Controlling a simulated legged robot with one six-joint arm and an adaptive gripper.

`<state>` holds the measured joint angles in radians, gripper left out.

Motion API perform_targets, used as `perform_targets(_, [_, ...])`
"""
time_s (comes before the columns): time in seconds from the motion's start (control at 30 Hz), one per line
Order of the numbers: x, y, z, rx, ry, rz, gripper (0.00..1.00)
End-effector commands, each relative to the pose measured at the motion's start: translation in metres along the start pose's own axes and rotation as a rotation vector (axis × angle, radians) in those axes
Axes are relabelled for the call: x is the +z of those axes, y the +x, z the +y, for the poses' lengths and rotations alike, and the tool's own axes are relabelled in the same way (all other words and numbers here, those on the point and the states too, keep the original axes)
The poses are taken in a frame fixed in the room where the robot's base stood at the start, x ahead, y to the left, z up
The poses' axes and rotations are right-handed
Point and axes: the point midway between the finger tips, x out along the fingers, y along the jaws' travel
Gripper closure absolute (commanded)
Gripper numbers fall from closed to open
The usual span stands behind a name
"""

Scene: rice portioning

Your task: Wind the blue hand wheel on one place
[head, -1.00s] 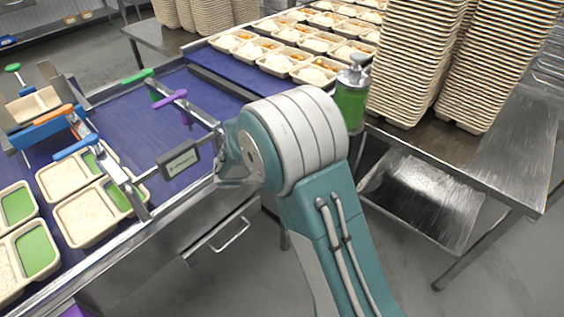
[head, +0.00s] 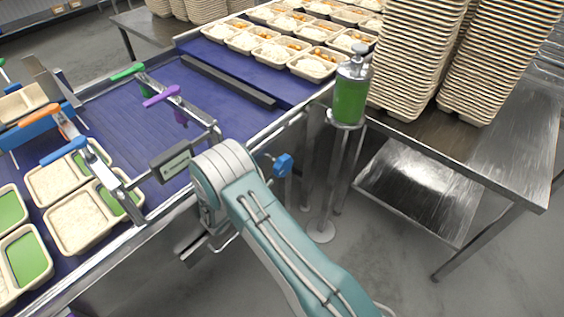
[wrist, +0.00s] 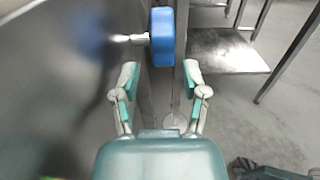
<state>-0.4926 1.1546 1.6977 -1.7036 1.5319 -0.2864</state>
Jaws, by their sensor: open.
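The blue hand wheel (head: 283,166) sticks out on a short shaft from the near metal side of the conveyor, just right of my arm in the head view. In the wrist view the hand wheel (wrist: 162,28) is seen edge-on at the top centre, ahead of my fingertips, its shaft running left to the metal panel. My gripper (wrist: 158,78) is open and empty, its two teal fingers apart with clear space between them. The wheel lies beyond the fingers and is not touched.
The conveyor (head: 120,120) carries rice trays (head: 82,222) and coloured handles on its left part. A green dispenser bottle (head: 351,88) stands on a post right of the wheel. A steel table (head: 480,150) with stacked trays is at right. The floor between is open.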

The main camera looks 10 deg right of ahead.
Motion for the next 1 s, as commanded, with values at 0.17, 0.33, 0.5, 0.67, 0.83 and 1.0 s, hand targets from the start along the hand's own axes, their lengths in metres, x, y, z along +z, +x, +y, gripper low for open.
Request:
perform_targets(0.17, [0.000, 0.033, -0.002, -0.006, 0.000, 0.000, 0.43])
perform_targets(0.33, [0.000, 0.064, -0.002, -0.007, 0.001, 0.000, 0.43])
perform_targets(0.5, [0.000, 0.087, -0.001, -0.004, 0.001, 0.001, 0.43])
perform_targets(0.67, [0.000, 0.096, -0.001, -0.003, 0.001, 0.000, 0.43])
perform_targets(0.83, [0.000, 0.097, 0.000, -0.002, 0.000, 0.000, 0.43])
perform_targets(1.0, [0.000, 0.097, -0.001, -0.002, 0.000, 0.000, 0.83])
